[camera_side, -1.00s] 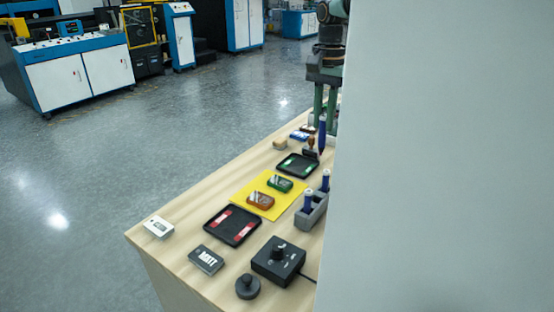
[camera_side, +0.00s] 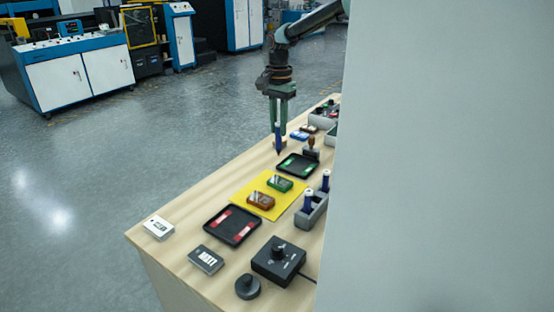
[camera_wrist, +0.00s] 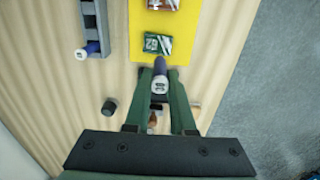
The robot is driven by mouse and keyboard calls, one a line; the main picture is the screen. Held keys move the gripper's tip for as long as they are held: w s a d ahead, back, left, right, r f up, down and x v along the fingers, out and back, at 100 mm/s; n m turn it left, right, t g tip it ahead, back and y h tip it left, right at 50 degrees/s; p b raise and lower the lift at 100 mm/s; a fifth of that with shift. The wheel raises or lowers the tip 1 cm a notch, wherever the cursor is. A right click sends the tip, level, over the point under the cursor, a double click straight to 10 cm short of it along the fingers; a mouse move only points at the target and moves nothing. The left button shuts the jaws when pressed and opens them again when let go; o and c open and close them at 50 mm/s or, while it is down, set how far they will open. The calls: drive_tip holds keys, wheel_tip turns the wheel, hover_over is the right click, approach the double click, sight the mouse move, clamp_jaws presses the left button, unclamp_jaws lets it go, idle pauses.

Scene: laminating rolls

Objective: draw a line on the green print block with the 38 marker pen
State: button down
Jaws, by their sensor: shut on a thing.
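My gripper (camera_side: 279,128) is shut on a blue marker pen (camera_side: 278,138), held upright with its tip down. The pen's pale end shows between the fingertips in the wrist view (camera_wrist: 160,82); its marking is too small to read. In the side view the pen is over the far part of the table, behind the black tray. The green print block (camera_side: 280,183) lies on the yellow sheet (camera_side: 244,192), closer to the side camera than the pen. In the wrist view the green block (camera_wrist: 158,44) is just beyond the pen, and the two look apart.
A black tray with green strips (camera_side: 297,166) and a wooden-handled stamp (camera_side: 311,152) lie behind. A black tray with red strips (camera_side: 232,226) lies in front.

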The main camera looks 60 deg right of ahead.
sight(280, 148)
wheel_tip(280, 148, down, 8)
drive_tip(key=w, duration=0.1)
drive_tip(key=shift+w, duration=0.25)
idle(0.5)
drive_tip(key=shift+d+f, duration=0.1)
drive_tip(key=shift+f, duration=0.35)
idle(1.0)
drive_tip(key=shift+s, duration=0.6)
drive_tip(key=shift+s, duration=0.3)
drive_tip(key=shift+s, duration=0.15)
drive_tip(key=shift+s, duration=0.25)
drive_tip(key=shift+s, duration=0.55)
drive_tip(key=shift+s, duration=0.25)
